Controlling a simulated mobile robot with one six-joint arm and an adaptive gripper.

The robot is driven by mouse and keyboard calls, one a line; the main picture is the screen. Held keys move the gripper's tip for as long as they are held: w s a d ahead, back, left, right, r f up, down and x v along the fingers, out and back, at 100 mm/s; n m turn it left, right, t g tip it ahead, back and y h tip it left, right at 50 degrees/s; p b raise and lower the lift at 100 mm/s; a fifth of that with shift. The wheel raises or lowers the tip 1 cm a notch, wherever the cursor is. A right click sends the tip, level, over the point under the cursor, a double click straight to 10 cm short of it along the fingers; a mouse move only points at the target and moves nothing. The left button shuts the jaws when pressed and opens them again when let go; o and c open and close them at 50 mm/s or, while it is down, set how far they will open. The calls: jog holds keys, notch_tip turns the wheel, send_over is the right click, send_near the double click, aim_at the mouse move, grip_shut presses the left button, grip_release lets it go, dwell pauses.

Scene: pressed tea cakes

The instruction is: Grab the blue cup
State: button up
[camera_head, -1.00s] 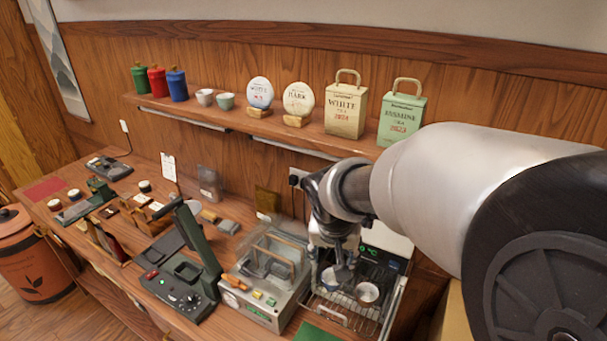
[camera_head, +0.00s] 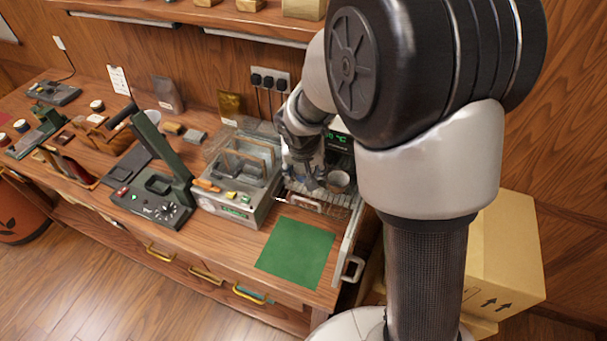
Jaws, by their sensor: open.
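My gripper (camera_head: 310,178) is open and small in the view, pointing down over a wire rack (camera_head: 300,200) inside the open machine. A small pale cup (camera_head: 338,181) with a dark inside stands on the rack just right of my gripper, and a gap shows between them. Its colour looks greyish; I cannot make out blue on it. No plainly blue cup shows. My fingers and wrist hide part of the rack, so I cannot tell whether another cup stands behind or between the fingers.
A grey boxy machine (camera_head: 236,200) with a glass cover stands left of the rack. A green press (camera_head: 160,190) is further left. A green mat (camera_head: 297,252) lies clear in front. A handled panel (camera_head: 350,240) edges the rack's right side. Cardboard boxes (camera_head: 505,250) stand at right.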

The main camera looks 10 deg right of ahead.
jog(key=shift+x, duration=0.9)
jog(key=shift+r, duration=0.15)
jog(key=c, duration=0.8)
jog(key=shift+a+r, duration=0.1)
jog(key=shift+r, duration=0.05)
jog(key=shift+c, duration=0.2)
